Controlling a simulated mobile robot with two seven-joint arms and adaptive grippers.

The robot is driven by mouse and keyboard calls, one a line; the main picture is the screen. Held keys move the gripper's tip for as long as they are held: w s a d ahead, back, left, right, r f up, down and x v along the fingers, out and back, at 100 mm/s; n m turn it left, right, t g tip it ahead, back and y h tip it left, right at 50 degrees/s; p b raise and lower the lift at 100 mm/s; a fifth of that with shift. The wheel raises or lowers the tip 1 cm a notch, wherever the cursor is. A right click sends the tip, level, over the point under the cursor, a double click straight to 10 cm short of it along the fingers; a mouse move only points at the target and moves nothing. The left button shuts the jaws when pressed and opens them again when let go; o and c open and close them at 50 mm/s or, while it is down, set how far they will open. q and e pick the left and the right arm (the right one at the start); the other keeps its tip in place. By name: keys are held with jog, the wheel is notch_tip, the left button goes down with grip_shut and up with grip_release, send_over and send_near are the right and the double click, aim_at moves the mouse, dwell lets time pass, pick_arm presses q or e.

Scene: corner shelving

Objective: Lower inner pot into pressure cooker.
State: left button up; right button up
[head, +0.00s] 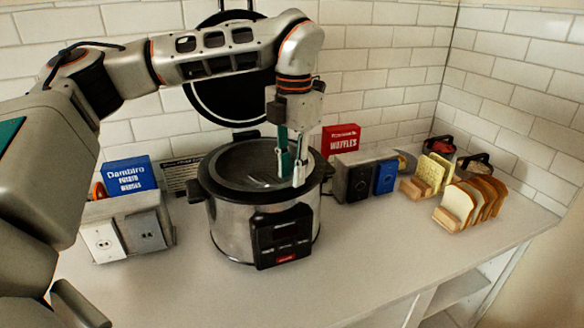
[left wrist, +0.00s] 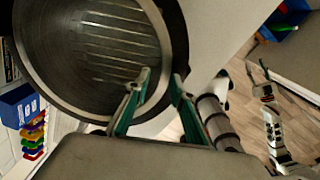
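The pressure cooker (head: 228,228) is a round steel body with a black front panel, standing on the counter. The dark, round inner pot (head: 235,160) shows at its top opening; I cannot tell how deep it sits. In the left wrist view the inner pot (left wrist: 95,55) is seen from above, empty, with a ribbed floor. My left gripper (head: 292,178) points down at the pot's right-hand rim. Its green-and-grey fingers (left wrist: 162,76) are parted with the rim between them; contact is unclear.
A grey toaster (head: 104,240) and blue box (head: 129,176) stand left of the cooker. A second toaster (head: 345,183) and red box (head: 341,141) stand right of it. Bread slices (head: 455,202) stand farther right. The front counter is clear; a tiled wall closes the back.

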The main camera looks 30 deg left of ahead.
pick_arm(q)
notch_tip(320, 180, up, 12)
jog(key=shift+d, duration=0.15)
dwell(0.3)
jog(key=shift+r, duration=0.1)
dwell(0.6)
